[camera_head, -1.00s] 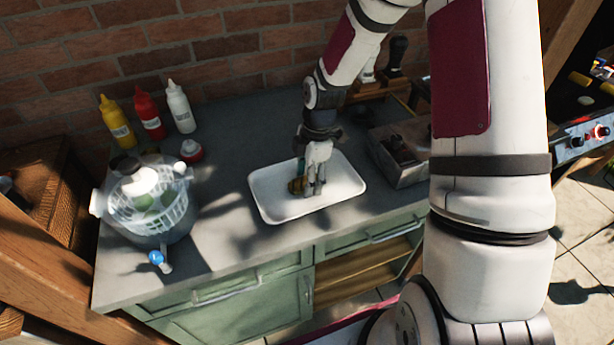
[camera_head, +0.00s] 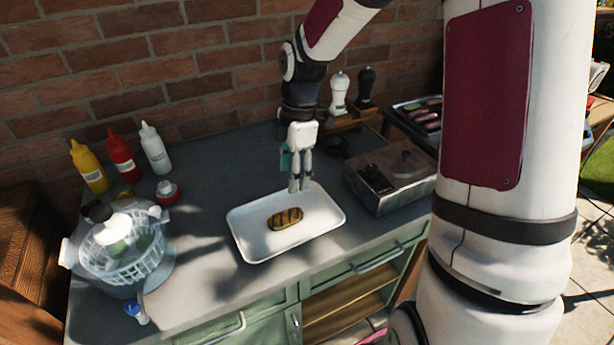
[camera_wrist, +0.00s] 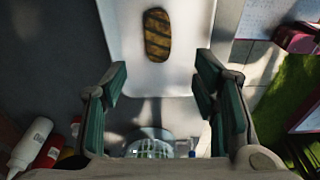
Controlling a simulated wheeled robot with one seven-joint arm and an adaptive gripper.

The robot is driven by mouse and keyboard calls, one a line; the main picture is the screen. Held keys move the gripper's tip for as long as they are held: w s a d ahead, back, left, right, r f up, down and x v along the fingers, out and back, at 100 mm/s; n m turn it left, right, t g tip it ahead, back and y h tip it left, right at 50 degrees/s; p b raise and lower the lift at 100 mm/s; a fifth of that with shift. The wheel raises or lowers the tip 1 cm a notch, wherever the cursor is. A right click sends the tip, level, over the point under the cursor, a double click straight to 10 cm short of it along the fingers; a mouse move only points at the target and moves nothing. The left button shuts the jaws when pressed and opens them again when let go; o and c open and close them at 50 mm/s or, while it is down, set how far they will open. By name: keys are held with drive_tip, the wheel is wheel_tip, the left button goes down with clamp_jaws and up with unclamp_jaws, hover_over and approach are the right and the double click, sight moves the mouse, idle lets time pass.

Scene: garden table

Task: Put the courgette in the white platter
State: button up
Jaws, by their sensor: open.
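The courgette (camera_head: 285,218), a grilled, dark-striped yellow-brown piece, lies flat in the white platter (camera_head: 250,245) on the grey counter. In the wrist view the courgette (camera_wrist: 157,35) rests on the bare white surface of the platter (camera_wrist: 185,75), apart from my fingers. My gripper (camera_head: 300,188) is above the far edge of the platter, pointing down, with nothing held. In the wrist view its two green-padded fingers (camera_wrist: 160,72) are wide apart.
A clear bowl with a white basket (camera_head: 125,255) stands left. Yellow, red and white bottles (camera_head: 123,157) stand behind it. A metal box (camera_head: 385,185) is close to the platter's right side. Shakers (camera_head: 340,92) stand at the back.

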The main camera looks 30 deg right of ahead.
drive_tip(key=s+a+r+m+t+h, duration=0.1)
drive_tip(key=s+r+m+t, duration=0.4)
drive_tip(key=s+r+m, duration=1.3)
drive_tip(key=s+a, duration=0.1)
drive_tip(key=s, duration=0.2)
drive_tip(key=shift+s, duration=0.4)
drive_tip(key=shift+a, duration=0.1)
